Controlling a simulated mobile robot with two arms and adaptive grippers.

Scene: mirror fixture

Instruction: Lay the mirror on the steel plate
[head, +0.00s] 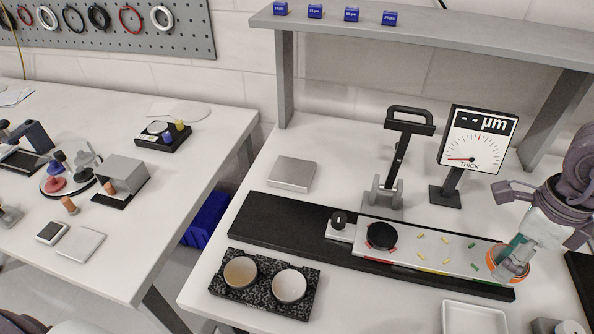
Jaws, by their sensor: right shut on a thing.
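A flat grey square metal plate (291,174), which looks like the steel plate, lies bare on the bench behind the long black base. I cannot make out the mirror for certain. My right gripper (509,255) is at the right end of the pale strip on the base, pointing down at a round orange-rimmed piece (510,264). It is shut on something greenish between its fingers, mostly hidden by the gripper. A black disc (382,236) sits at the strip's left part. My left gripper is not in view.
A dial gauge (478,142) and a black-handled lever press (401,150) stand behind the black base (275,223). A gap separates the left bench.

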